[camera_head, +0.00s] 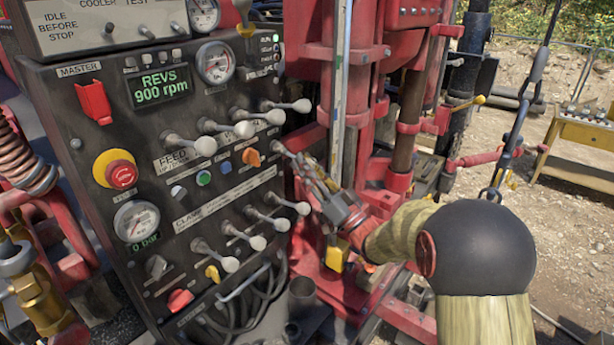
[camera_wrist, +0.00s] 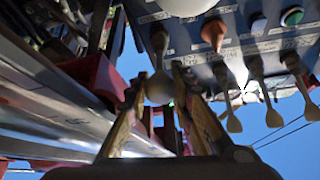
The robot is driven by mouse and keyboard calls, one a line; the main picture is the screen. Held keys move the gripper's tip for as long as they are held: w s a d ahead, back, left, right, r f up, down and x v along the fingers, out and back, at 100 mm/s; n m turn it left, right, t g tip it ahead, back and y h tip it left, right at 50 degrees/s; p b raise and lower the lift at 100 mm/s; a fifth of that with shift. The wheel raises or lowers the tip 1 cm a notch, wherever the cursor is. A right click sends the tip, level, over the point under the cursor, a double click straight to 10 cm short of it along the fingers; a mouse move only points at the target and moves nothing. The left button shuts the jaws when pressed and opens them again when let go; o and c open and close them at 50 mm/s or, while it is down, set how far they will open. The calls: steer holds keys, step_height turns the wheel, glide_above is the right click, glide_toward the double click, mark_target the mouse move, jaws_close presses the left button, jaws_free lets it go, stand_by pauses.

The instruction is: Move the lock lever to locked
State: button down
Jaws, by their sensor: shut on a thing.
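A lever (camera_head: 281,149) with a pale round knob sticks out of the right end of the black control panel (camera_head: 100,240), right of an orange rotary knob (camera_head: 251,157). It appears to be the lock lever, but I cannot read its label. My gripper (camera_head: 303,168) reaches it from the right and is shut on it. In the wrist view the lever's knob (camera_wrist: 159,88) sits between the two fingers of my gripper (camera_wrist: 160,96), and its shaft runs up to the panel. In the head view the fingers hide the knob.
Pale-knobbed levers stand close by: an upper row (camera_head: 244,130) and a lower row (camera_head: 257,242). A red emergency stop (camera_head: 121,174) is at the left. The red drill mast (camera_head: 340,80) stands close behind my gripper. Open ground lies at the right.

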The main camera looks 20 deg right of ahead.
steer(key=shift+w+a+f+b, duration=0.1)
steer(key=shift+f+b, duration=0.5)
steer(key=shift+f, duration=0.05)
steer(key=shift+w+a+f+b, duration=0.1)
steer(key=shift+f+b, duration=0.5)
steer(key=shift+f, duration=0.15)
steer(key=c, duration=1.8)
jaws_free()
steer(key=shift+w, duration=0.1)
steer(key=v, duration=1.2)
